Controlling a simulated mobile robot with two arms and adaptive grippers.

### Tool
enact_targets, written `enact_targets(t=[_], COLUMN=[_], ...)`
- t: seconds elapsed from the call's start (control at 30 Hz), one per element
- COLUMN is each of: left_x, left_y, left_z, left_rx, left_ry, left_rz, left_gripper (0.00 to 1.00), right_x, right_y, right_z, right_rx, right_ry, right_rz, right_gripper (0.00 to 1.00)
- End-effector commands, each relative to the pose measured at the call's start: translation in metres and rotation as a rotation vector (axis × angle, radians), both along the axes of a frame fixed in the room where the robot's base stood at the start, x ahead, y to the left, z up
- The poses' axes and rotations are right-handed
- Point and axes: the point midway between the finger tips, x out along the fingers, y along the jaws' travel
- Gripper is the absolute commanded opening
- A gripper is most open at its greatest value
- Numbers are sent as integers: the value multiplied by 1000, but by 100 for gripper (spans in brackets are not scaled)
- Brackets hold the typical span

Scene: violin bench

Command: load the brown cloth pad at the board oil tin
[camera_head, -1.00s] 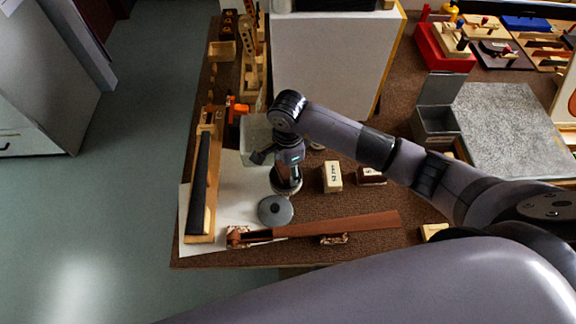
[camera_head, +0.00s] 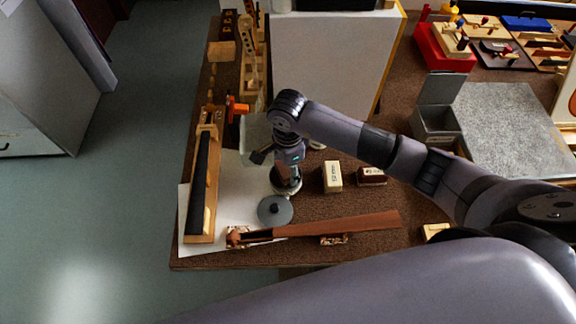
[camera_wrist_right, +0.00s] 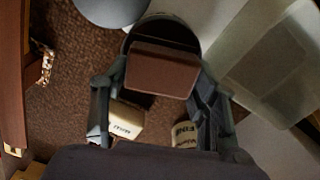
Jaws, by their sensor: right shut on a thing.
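My right gripper (camera_wrist_right: 160,82) is shut on the brown cloth pad (camera_wrist_right: 163,72), a dark brown block shape between its fingers. The round board oil tin (camera_wrist_right: 166,20) is behind the pad in the right wrist view; only part of its rim shows. I cannot tell whether the pad touches the oil. In the head view the tin (camera_head: 288,188) is right under my right gripper (camera_head: 287,176), which hides most of it and the pad. A grey round lid (camera_head: 275,211) with a knob lies in front of the tin. My left gripper is not in view.
A cream labelled block (camera_head: 332,176) and a dark one (camera_head: 371,177) stand right of the tin. A translucent tub (camera_head: 254,136) is behind it. A long brown board (camera_head: 360,225) lies in front. A dark fingerboard piece (camera_head: 201,182) is at the left, near the bench edge.

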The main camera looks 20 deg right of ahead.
Motion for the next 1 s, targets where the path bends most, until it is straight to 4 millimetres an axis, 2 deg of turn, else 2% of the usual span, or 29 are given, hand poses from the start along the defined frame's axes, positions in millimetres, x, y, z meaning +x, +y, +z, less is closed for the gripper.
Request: enact_targets(t=[0.33, 1.0], left_x=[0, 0], left_y=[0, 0], left_z=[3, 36], left_rx=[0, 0], left_ry=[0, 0], left_rz=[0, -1], left_gripper=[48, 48], right_x=[-2, 0], right_y=[0, 0], right_z=[2, 57], right_rx=[-1, -1], right_ry=[6, 1], right_rz=[1, 0], right_gripper=[31, 31])
